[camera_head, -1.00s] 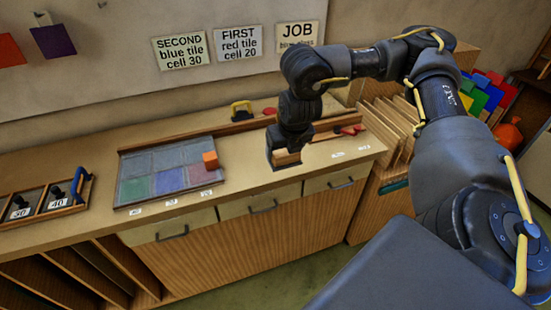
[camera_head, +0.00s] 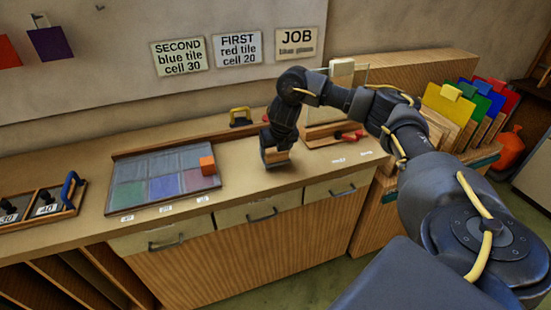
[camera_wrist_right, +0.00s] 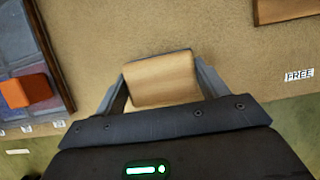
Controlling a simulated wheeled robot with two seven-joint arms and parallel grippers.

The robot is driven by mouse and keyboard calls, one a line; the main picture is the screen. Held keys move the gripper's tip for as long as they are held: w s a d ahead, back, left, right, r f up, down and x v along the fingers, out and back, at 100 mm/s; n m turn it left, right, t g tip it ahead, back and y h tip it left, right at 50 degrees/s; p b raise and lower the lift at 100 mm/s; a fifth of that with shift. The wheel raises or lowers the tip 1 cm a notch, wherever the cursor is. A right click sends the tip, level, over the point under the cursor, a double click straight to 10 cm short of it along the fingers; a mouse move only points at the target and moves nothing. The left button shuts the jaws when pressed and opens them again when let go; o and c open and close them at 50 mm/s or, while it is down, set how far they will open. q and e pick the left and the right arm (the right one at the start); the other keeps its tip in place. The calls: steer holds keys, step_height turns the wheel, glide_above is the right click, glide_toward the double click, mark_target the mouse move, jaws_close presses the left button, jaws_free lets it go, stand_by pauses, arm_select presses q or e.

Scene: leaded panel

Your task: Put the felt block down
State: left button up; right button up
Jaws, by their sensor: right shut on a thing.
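My right gripper (camera_head: 276,160) is low over the bench top, between the leaded panel and the wooden rack. It is shut on a tan, wood-coloured block (camera_wrist_right: 162,80), which I take for the felt block. The block sits between the two fingers in the wrist view, and its tan face (camera_head: 278,157) shows small in the head view. I cannot tell whether its underside touches the bench. The leaded panel (camera_head: 160,163) lies left of the gripper, with an orange block (camera_head: 207,165) on its right side. My left gripper is not in view.
The bench top (camera_head: 238,180) around the gripper is clear. A wooden rack with red-handled tools (camera_head: 350,135) is to the right, and a yellow-handled item (camera_head: 240,113) is behind. A label reading FREE (camera_wrist_right: 300,75) is at the right. Coloured sheets (camera_head: 480,100) stand far right.

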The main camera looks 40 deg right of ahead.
mark_target(275, 157)
step_height(275, 157, down, 2)
steer(key=shift+w+d+f+p, duration=0.1)
steer(key=shift+w+f+p, duration=0.05)
steer(key=shift+p, duration=0.9)
steer(key=shift+f, duration=0.35)
steer(key=o, duration=0.9)
steer(key=shift+f, duration=0.15)
steer(key=shift+f+b, duration=0.25)
steer(key=shift+b, duration=0.3)
steer(key=v, duration=0.3)
steer(key=p+v, duration=0.1)
steer(key=v, duration=0.2)
steer(key=p+v, duration=0.1)
steer(key=v, duration=0.2)
steer(key=shift+w+d+r, duration=0.15)
steer(key=shift+d+r, duration=0.05)
steer(key=shift+r, duration=0.25)
steer(key=shift+s+a+r+p, duration=0.1)
steer(key=shift+s+r+p, duration=0.25)
steer(key=shift+r, duration=0.25)
